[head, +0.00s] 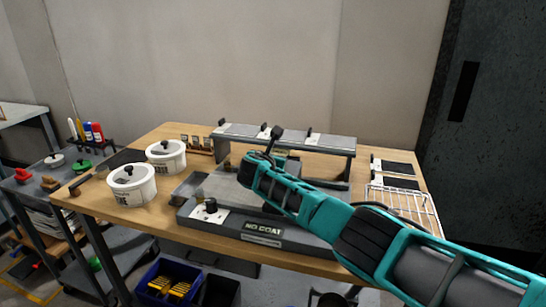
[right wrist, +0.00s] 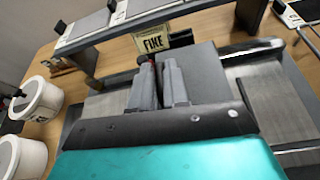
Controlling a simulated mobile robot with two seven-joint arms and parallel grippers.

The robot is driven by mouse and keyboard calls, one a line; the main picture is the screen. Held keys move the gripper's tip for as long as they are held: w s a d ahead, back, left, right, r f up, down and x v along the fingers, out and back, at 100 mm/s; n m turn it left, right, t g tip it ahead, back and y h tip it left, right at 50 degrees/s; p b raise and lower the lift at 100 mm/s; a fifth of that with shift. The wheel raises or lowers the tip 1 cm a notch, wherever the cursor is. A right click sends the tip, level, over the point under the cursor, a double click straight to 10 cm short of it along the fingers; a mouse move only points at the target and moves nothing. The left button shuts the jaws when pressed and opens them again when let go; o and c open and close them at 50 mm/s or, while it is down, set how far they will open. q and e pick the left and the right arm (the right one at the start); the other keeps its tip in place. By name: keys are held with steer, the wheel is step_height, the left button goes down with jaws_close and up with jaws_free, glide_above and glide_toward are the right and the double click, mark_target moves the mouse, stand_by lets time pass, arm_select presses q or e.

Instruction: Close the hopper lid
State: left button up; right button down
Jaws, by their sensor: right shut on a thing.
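My right arm reaches in from the right in the head view, with its gripper (head: 248,170) over the grey machine marked "NO.COAT" (head: 262,229). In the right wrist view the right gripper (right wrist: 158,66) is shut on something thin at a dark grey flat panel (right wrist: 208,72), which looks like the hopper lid. A small reddish bit shows at the fingertips. The held part is mostly hidden by the fingers, and I cannot tell how far the panel is tilted. A "FINE" plate (right wrist: 152,42) stands just beyond it. My left gripper is not in view.
A wire rack (head: 405,203) lies at the right. A blue bin (head: 165,284) sits below. Bare wooden tabletop shows at the front left.

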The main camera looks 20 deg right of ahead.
steer(key=shift+n, duration=0.3)
steer(key=shift+f, duration=0.15)
steer(key=c, duration=1.2)
jaws_free()
steer(key=shift+s+a+r+p, duration=0.25)
steer(key=shift+s+r+p, duration=0.15)
steer(key=shift+p, duration=0.2)
steer(key=shift+p+v, duration=0.75)
steer(key=shift+v, duration=0.15)
steer(key=shift+s+a, duration=0.15)
steer(key=shift+s, duration=0.15)
steer(key=v, duration=0.9)
steer(key=shift+a, duration=0.2)
